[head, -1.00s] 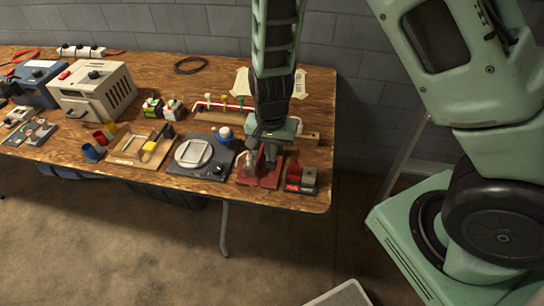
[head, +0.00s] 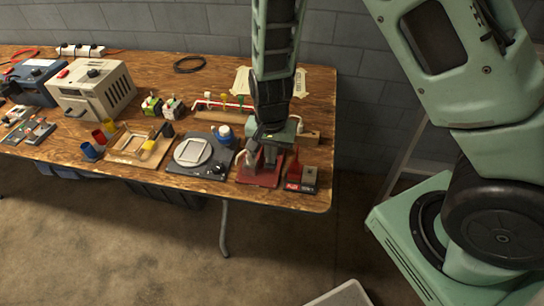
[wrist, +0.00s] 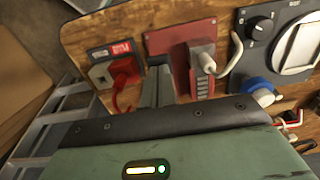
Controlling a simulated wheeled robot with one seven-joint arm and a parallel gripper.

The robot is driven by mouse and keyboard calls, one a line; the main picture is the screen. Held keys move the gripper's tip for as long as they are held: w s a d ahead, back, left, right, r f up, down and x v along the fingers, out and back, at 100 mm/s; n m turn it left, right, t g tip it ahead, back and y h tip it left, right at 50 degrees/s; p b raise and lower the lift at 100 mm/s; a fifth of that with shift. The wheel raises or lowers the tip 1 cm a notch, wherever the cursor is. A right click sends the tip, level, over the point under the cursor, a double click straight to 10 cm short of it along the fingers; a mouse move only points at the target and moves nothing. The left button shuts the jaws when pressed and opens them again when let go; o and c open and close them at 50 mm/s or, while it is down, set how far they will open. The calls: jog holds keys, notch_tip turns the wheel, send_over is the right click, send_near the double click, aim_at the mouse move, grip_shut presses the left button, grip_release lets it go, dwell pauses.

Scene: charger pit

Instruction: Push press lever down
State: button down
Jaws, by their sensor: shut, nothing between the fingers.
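The press (head: 258,176) has a red base plate and stands near the right end of the wooden table. In the wrist view the press (wrist: 180,45) shows its red plate, a body with a row of marks, and a pale rounded lever end (wrist: 208,64). My gripper (head: 270,152) is shut and empty, pointing down at the press. In the wrist view the gripper's fingers (wrist: 158,75) are together beside the press body, between it and the red-plug unit. My gripper hides part of the press in the head view, and I cannot tell whether it touches the lever.
A small unit with a red plug (wrist: 125,72) stands right of the press in the head view. A wooden rack (head: 220,117) lies behind. The table's front edge is close.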

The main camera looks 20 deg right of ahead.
jog(key=shift+f+b, duration=0.45)
jog(key=shift+f, duration=0.45)
jog(key=shift+f+b, duration=0.7)
jog(key=shift+f, duration=0.4)
jog(key=shift+r, duration=0.15)
jog(key=shift+r+p, duration=3.95)
jog(key=shift+r, duration=0.1)
jog(key=s+a+r+n+y, duration=0.1)
jog(key=s+a+r+n, duration=0.35)
jog(key=r, duration=0.25)
jog(key=s+a+r+n+y, duration=0.1)
jog(key=s+a+r+n, duration=0.2)
jog(key=s+r, duration=0.3)
jog(key=s+d+r+n+h, duration=0.1)
jog(key=s+r+n, duration=0.6)
jog(key=s+r, duration=0.1)
jog(key=shift+s+d, duration=0.15)
jog(key=shift+s, duration=0.65)
